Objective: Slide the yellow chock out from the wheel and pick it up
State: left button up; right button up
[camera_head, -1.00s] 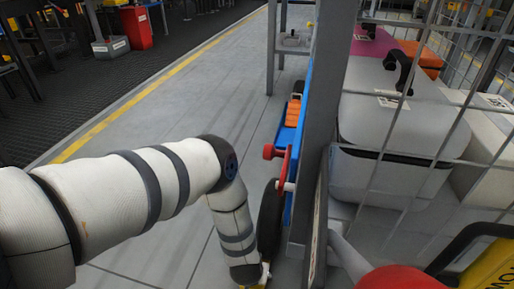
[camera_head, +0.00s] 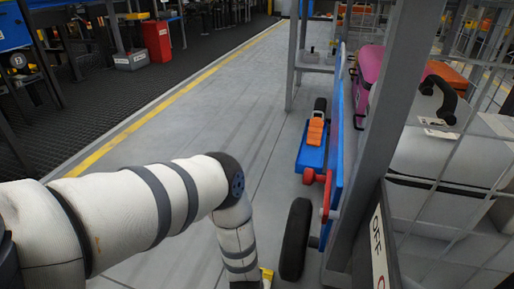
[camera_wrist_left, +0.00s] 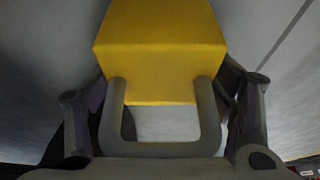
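The yellow chock (camera_head: 267,276) shows as a small piece at the bottom edge of the head view, left of the black wheel (camera_head: 296,240), with a narrow strip of floor between them. In the left wrist view the chock (camera_wrist_left: 160,50) is a large yellow block, with a grey U-shaped bar in front of its lower part. My left gripper (camera_wrist_left: 162,78) has its fingers against both sides of the block and appears shut on it. In the head view its fingers are mostly cut off by the lower edge. My right gripper is not in view.
The wheel belongs to a cart with a blue side panel (camera_head: 336,135) and grey posts. A blue part with orange blocks (camera_head: 316,130) sits beyond it. Wire mesh and a light grey case (camera_head: 430,150) are at right. Grey floor (camera_head: 190,130) left of the cart is clear.

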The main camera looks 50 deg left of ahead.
pick_arm(q)
jog(key=shift+r, duration=0.15)
jog(key=v, duration=1.1)
jog(key=shift+s+d+r, duration=0.15)
jog(key=shift+r, duration=0.2)
